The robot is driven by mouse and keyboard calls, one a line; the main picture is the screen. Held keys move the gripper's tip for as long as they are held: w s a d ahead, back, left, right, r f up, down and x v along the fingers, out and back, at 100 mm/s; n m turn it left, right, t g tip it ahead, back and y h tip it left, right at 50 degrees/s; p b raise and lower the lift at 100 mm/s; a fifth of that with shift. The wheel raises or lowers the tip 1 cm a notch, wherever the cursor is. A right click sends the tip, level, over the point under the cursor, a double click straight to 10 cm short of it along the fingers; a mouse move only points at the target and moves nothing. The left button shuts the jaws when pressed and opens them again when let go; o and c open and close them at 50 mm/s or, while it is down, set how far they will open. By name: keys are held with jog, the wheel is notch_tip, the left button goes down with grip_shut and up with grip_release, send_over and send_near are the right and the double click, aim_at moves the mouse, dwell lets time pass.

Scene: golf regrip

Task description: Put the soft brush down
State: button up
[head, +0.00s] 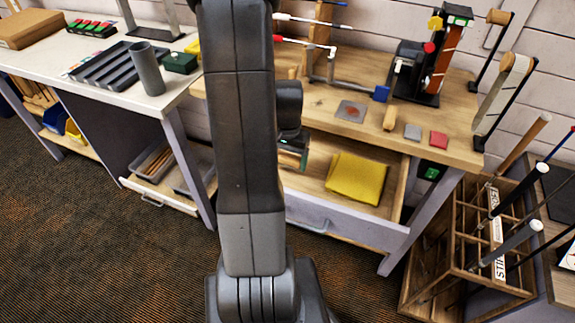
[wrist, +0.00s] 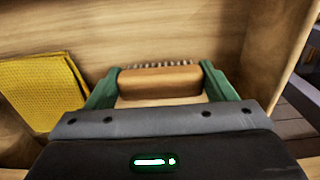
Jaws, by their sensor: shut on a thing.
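The soft brush (wrist: 160,82), a wooden block with a row of bristles along its far edge, is between the green fingers of my gripper (wrist: 158,88) in the wrist view. The fingers are shut on its two ends. The brush is over the pale wooden floor of the open drawer (wrist: 180,35); I cannot tell whether it touches it. In the head view my gripper (head: 293,157) shows only in part at the drawer's left, behind my arm, and the brush is hidden there.
A folded yellow cloth (head: 355,178) lies in the drawer beside my gripper. Drawer walls stand close around. The workbench (head: 455,145) above holds a vise, small blocks and a rag-like red square. A wooden club rack (head: 430,260) stands at the right.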

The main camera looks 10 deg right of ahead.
aim_at(287, 167)
jog(key=shift+f, duration=1.4)
jog(key=shift+f, duration=0.15)
jog(key=o, duration=1.1)
notch_tip(287, 167, up, 12)
jog(key=shift+r+p, duration=0.2)
jog(key=shift+p, duration=0.15)
jog(key=shift+f, duration=0.15)
